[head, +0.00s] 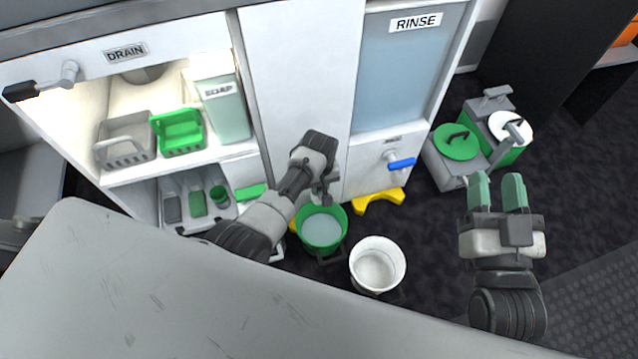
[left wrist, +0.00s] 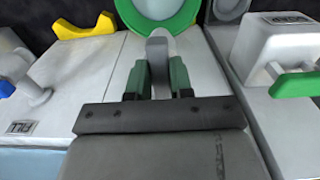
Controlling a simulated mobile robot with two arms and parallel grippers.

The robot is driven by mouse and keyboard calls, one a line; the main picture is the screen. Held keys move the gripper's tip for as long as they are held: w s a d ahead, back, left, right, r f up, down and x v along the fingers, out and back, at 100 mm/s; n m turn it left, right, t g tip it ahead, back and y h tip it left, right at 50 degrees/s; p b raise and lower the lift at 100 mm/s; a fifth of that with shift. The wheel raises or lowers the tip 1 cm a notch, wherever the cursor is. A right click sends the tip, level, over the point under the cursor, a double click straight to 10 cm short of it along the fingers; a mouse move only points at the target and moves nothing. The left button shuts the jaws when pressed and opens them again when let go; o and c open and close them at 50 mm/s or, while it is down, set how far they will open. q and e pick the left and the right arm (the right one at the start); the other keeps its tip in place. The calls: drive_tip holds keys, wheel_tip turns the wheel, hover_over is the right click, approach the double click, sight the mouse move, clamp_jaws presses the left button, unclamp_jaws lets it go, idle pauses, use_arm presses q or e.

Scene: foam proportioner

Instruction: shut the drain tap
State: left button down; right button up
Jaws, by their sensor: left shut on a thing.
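A tap with a black handle (head: 20,92) sits at the far left under the DRAIN label (head: 125,53) in the head view. My left gripper (head: 322,188) is low at the white panel, well away from that label and just above a green bucket (head: 335,243). In the left wrist view its green fingers (left wrist: 158,80) are shut on a grey tap-like part (left wrist: 158,48) in front of the green bucket (left wrist: 180,25). I cannot read a label for this part. My right gripper (head: 498,192) is open and empty at the right.
A blue-handled tap (head: 402,164) is right of my left gripper. A green handle (head: 250,191) is to its left. A white bucket (head: 377,265) stands beside the green bucket. Lidded containers (head: 456,141) stand at the right. A grey worktop (head: 150,290) fills the front.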

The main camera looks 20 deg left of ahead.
use_arm(q)
drive_tip(key=m+p, duration=0.3)
drive_tip(key=shift+s+a+r+m, duration=0.1)
drive_tip(key=shift+a+r+m, duration=0.05)
drive_tip(key=shift+m, duration=0.15)
drive_tip(key=m+p, duration=0.1)
drive_tip(key=m, duration=0.1)
drive_tip(key=m+p, duration=0.1)
drive_tip(key=m, duration=0.1)
drive_tip(key=m+p, duration=0.1)
drive_tip(key=m, duration=0.1)
drive_tip(key=shift+a, duration=0.25)
drive_tip(key=shift+m, duration=1.1)
drive_tip(key=m, duration=0.2)
drive_tip(key=shift+a+m, duration=0.15)
drive_tip(key=shift+m, duration=0.15)
drive_tip(key=shift+a+f+m, duration=0.1)
drive_tip(key=shift+f+m, duration=0.1)
drive_tip(key=shift+m, duration=1.5)
use_arm(e)
drive_tip(key=s+d+f+g+h, duration=0.4)
drive_tip(key=s+d+f+g, duration=0.2)
drive_tip(key=s+f+g, duration=0.7)
drive_tip(key=shift+f+m+g+h, duration=0.25)
drive_tip(key=shift+m+g+h, duration=0.15)
drive_tip(key=shift+g, duration=1.4)
